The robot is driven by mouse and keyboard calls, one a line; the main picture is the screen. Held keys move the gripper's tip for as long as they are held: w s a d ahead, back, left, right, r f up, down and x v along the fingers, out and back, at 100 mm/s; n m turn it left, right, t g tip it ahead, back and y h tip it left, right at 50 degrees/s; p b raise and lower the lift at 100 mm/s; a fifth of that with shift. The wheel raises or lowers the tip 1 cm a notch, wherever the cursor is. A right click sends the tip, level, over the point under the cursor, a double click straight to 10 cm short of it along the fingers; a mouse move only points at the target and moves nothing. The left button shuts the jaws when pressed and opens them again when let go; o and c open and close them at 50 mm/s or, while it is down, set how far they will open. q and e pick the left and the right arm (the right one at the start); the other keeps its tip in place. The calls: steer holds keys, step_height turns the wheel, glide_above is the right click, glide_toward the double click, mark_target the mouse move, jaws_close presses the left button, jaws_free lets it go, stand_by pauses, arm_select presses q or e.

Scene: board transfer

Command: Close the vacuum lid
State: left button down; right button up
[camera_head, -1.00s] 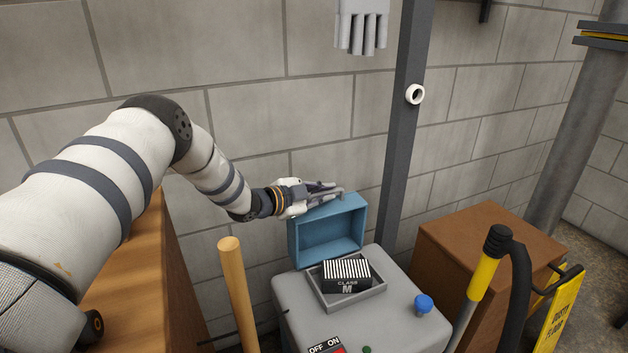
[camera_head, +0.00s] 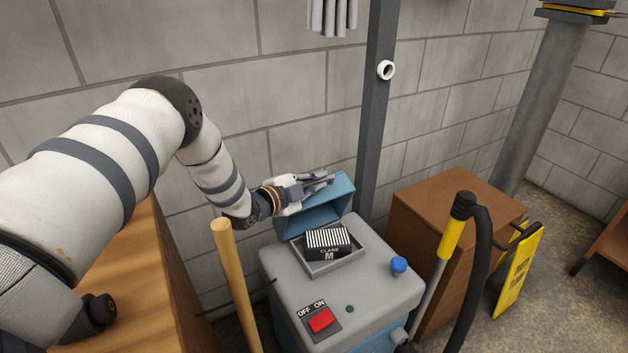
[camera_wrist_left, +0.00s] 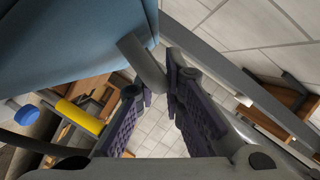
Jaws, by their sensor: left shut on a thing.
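The blue vacuum lid (camera_head: 340,198) is raised on its hinge at the back of the grey vacuum (camera_head: 368,290), tilted forward over it with its hollow side showing. My left gripper (camera_head: 322,181) is at the lid's upper edge, shut on the lid's grey handle. In the left wrist view the handle (camera_wrist_left: 142,64) meets the fingers (camera_wrist_left: 158,88), beside the blue lid (camera_wrist_left: 70,45). A striped black-and-white filter (camera_head: 328,241) sits in the open recess (camera_head: 335,264) in front of the lid. My right gripper is not in view.
A wooden handle (camera_head: 235,285) stands upright left of the vacuum. A blue knob (camera_head: 398,265) and a red switch (camera_head: 320,320) are on its top. A brown box (camera_head: 455,215), a yellow-and-black hose wand (camera_head: 455,225) and a yellow sign (camera_head: 518,270) are at right.

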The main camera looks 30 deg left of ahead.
arm_select(q)
steer(key=shift+f, duration=0.2)
steer(key=c, duration=2)
jaws_free()
steer(key=shift+o, duration=0.2)
steer(key=v, duration=0.7)
steer(key=shift+s+r, duration=0.1)
steer(key=shift+s, duration=0.15)
steer(key=shift+c, duration=0.3)
